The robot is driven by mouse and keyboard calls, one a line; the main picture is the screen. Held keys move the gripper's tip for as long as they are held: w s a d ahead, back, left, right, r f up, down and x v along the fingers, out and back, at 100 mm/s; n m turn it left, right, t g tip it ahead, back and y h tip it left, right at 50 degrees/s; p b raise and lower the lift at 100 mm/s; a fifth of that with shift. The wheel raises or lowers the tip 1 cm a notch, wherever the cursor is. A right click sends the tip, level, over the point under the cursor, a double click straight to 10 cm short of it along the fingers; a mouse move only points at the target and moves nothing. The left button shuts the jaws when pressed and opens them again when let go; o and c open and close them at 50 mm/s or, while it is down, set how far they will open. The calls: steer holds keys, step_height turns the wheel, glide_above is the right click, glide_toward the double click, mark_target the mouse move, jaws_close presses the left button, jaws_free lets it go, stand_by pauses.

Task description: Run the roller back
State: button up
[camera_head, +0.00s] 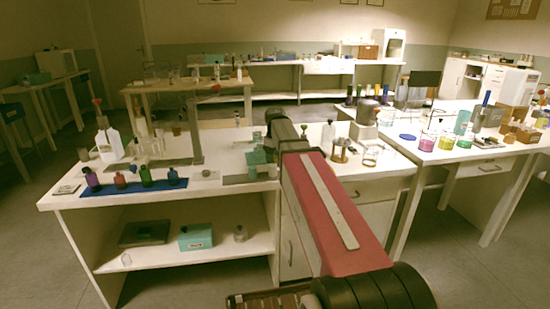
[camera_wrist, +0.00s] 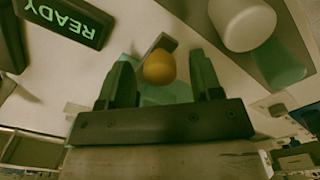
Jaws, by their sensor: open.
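In the wrist view, my gripper (camera_wrist: 160,68) is open, with one dark finger on each side of a round orange knob (camera_wrist: 159,66). The knob sits in front of a teal block (camera_wrist: 165,94), between the fingers; I cannot tell whether either finger touches it. In the head view, a teal block (camera_head: 258,158) stands on the white bench (camera_head: 222,190) just left of my red arm. My arm hides part of this spot and the gripper tips. I cannot clearly tell which part is the roller.
A dark READY display (camera_wrist: 65,22) and a white cylinder (camera_wrist: 242,22) flank the fingers in the wrist view. Several small bottles stand on a blue mat (camera_head: 133,188) at the bench's left. A brass-coloured piece (camera_head: 339,152) and glassware stand right of my arm.

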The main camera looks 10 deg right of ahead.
jaws_close()
steer(key=a, duration=0.9)
jaws_free()
step_height(320, 180, up, 11)
steer(key=shift+f, duration=0.15)
stand_by(0.7)
